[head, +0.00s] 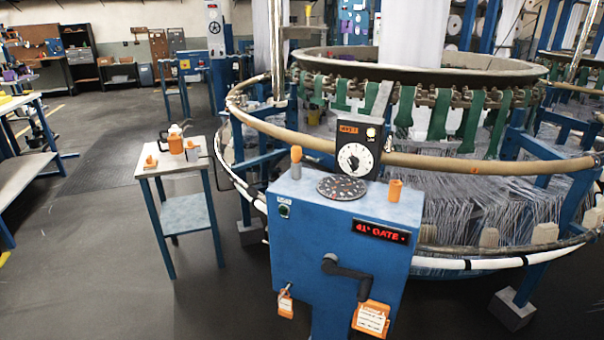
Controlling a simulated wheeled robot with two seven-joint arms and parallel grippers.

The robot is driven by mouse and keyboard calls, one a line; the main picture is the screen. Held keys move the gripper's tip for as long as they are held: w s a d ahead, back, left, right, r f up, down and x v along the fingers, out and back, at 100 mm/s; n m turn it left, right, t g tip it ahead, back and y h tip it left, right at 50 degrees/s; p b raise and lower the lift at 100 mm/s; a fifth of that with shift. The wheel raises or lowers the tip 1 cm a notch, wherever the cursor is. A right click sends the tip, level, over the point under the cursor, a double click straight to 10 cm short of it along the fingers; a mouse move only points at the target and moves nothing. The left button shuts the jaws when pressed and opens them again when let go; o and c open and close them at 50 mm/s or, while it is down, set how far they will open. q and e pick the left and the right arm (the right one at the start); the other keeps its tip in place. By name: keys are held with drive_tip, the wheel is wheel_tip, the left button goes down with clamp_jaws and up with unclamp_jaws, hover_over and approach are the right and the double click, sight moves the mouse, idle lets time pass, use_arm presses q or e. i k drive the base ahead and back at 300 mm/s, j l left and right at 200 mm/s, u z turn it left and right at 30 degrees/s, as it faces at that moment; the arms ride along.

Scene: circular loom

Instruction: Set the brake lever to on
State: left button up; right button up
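A blue control cabinet (334,230) stands in front of the circular loom. A black crank-like handle (346,270) is on its front face, its arm running to the right and bending down. An upright grey piece with an orange top (296,160) stands at the cabinet's back left corner. I cannot tell which of these is the brake lever, and no on or off marking is readable. A dial box (357,150) with a white dial stands at the back, and a red display (381,230) reads something like "41° GATE". Neither of my grippers is in view.
Orange tags (371,318) hang low on the cabinet front. An orange piece (395,190) and a dark speckled disc (341,187) are on its top. A small table (184,213) with orange items stands to the left. The loom's ring rail (460,165) curves behind. Floor is clear at left.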

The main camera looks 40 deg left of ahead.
sight(252, 191)
drive_tip(key=u, duration=1.65)
